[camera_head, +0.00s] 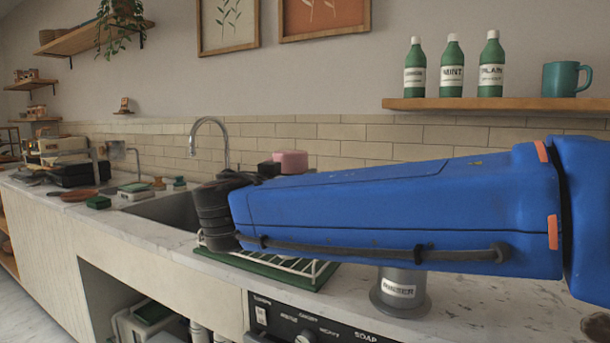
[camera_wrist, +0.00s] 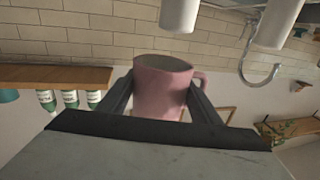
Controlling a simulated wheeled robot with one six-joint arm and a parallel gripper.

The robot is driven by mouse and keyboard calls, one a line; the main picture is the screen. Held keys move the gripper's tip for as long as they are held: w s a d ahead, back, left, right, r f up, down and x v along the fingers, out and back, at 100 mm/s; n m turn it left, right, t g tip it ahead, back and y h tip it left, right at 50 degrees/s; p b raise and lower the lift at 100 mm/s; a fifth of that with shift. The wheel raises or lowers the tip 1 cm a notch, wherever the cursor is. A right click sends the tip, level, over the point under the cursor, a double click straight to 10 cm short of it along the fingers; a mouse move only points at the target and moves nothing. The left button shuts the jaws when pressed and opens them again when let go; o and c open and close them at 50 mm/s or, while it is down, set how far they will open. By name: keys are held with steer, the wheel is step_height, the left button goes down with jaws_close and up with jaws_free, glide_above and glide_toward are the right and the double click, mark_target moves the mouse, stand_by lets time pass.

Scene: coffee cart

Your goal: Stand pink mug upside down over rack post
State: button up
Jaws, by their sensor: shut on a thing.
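The pink mug (camera_head: 291,161) shows just above my arm in the head view. In the wrist view, which is turned upside down, the pink mug (camera_wrist: 161,88) sits between the two dark fingers of my gripper (camera_wrist: 160,95). My gripper is shut on it. The mug's mouth faces the top of that picture, so it is held upside down, with its handle at picture right. The white wire rack (camera_head: 300,265) on its green base is below my arm in the head view, mostly hidden. I cannot make out the rack post.
White mug-like cylinders (camera_wrist: 277,22) (camera_wrist: 180,14) show at the top of the wrist view. A sink with a curved faucet (camera_head: 211,125) lies left of the rack. A grey labelled holder (camera_head: 400,292) stands at right. A wall shelf (camera_head: 495,103) holds green bottles and a teal mug.

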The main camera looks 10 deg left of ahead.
steer(key=shift+a, duration=0.3)
steer(key=shift+w+a+f, duration=0.1)
steer(key=shift+f, duration=5.4)
steer(key=shift+f, duration=0.3)
steer(key=o, duration=1.8)
steer(key=shift+c, duration=0.2)
